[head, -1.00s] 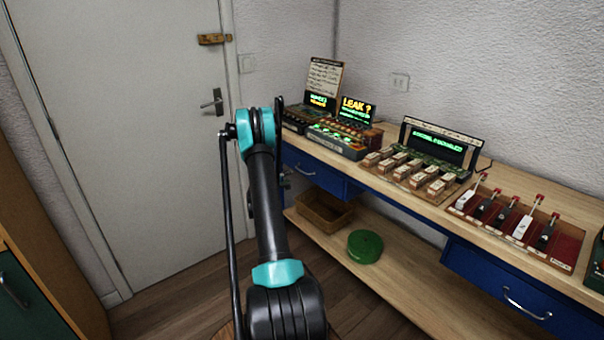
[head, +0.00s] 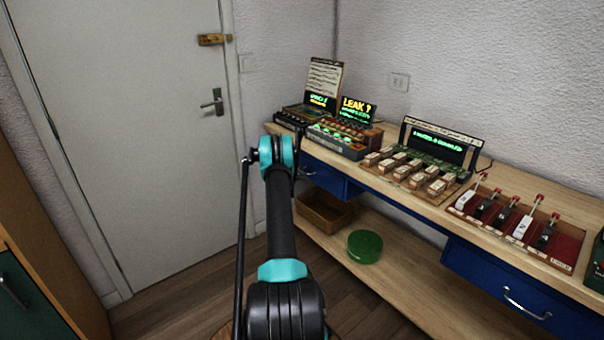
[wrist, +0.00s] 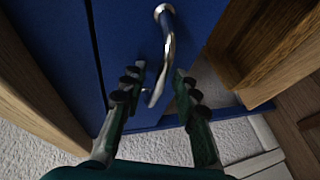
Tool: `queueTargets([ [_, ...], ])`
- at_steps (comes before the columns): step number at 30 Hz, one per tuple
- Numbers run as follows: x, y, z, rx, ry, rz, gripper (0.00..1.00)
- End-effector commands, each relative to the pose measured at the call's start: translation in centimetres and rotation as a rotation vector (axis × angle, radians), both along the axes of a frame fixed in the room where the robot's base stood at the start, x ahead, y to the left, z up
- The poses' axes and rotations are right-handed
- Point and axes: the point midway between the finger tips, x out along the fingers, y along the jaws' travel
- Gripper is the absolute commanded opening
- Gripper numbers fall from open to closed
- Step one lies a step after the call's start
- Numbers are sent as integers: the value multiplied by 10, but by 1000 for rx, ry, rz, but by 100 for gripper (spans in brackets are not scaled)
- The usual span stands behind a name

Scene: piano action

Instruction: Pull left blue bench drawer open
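The left blue drawer (head: 328,179) sits under the bench top, left of centre in the head view, and looks closed. Its curved silver handle (head: 307,173) shows just right of my arm. In the wrist view the blue drawer front (wrist: 128,35) fills the upper middle, and the handle (wrist: 169,42) runs down from the top. My gripper (wrist: 159,79) is open, with one dark, padded finger on each side of the handle's lower part. I cannot tell whether either finger touches it. In the head view my arm hides the gripper.
The wooden bench (head: 398,186) carries several devices with lit screens. A brown box (head: 325,210) and a green round object (head: 365,246) stand on the lower shelf. A second blue drawer (head: 490,280) is at the right. A white door (head: 130,120) is behind my arm.

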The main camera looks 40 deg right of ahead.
Motion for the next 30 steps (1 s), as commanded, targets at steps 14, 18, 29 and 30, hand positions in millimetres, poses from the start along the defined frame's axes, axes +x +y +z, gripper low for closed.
queueTargets([
  [14, 1, -2, -1, 0, 0, 1, 10],
  [18, 1, -2, -1, 0, 0, 1, 0],
  [29, 1, -1, -1, 0, 0, 1, 0],
  [30, 1, -1, -1, 0, 0, 1, 0],
])
